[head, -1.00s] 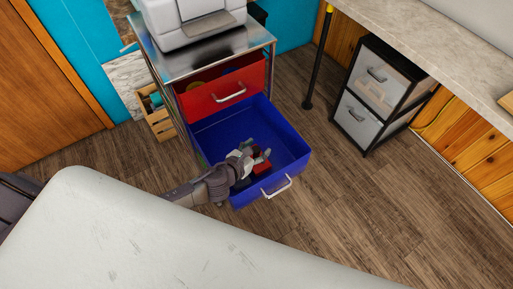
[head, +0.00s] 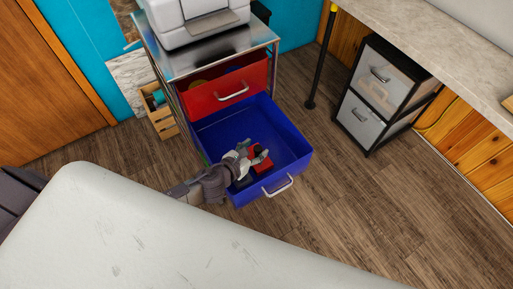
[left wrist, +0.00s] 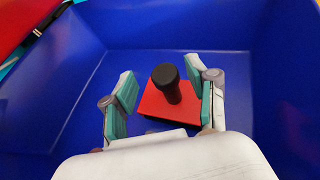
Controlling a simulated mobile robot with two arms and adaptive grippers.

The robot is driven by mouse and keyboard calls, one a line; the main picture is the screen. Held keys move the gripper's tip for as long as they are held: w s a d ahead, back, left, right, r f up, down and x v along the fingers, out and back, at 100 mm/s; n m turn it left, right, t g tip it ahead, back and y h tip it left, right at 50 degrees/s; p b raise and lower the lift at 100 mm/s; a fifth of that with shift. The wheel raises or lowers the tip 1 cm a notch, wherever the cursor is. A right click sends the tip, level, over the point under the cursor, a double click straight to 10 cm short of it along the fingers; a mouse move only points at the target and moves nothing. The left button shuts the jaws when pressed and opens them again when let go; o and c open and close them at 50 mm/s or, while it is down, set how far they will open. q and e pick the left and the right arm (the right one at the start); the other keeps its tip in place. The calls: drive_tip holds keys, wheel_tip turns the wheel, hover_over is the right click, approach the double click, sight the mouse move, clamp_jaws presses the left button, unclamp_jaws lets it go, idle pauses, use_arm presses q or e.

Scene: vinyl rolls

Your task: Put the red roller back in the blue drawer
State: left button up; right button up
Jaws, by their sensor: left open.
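The red roller (left wrist: 178,100) has a red block-like body and an upright black handle. It lies on the floor of the open blue drawer (head: 290,140), and it also shows in the head view (head: 262,163). My left gripper (head: 243,155) reaches into the drawer beside the roller. In the left wrist view its teal-padded fingers (left wrist: 160,93) are spread open on either side of the roller, with gaps to the black handle. My right gripper is not in view. The blue drawer's walls surround the roller and the fingers.
A red drawer (head: 225,88) above the blue one is partly open. A white machine (head: 195,20) stands on the metal cart top (head: 205,55). A wooden crate (head: 160,115) is left of the cart, and a grey drawer unit (head: 375,95) stands right.

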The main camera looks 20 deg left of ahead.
use_arm(q)
drive_tip(key=shift+s+a+f, duration=0.25)
drive_tip(key=shift+s+a, duration=0.05)
drive_tip(key=shift+s, duration=0.15)
drive_tip(key=shift+s+a+f, duration=0.25)
drive_tip(key=shift+s+a, duration=0.05)
drive_tip(key=shift+s, duration=0.15)
drive_tip(key=shift+w+d, duration=0.25)
drive_tip(key=shift+w, duration=0.1)
drive_tip(key=shift+d, duration=0.1)
drive_tip(key=shift+w+d, duration=0.45)
drive_tip(key=shift+w, duration=0.25)
drive_tip(key=o, duration=0.6)
drive_tip(key=shift+w+r+p, duration=0.1)
drive_tip(key=shift+p, duration=0.2)
drive_tip(key=shift+c, duration=0.2)
drive_tip(key=shift+w+r, duration=0.1)
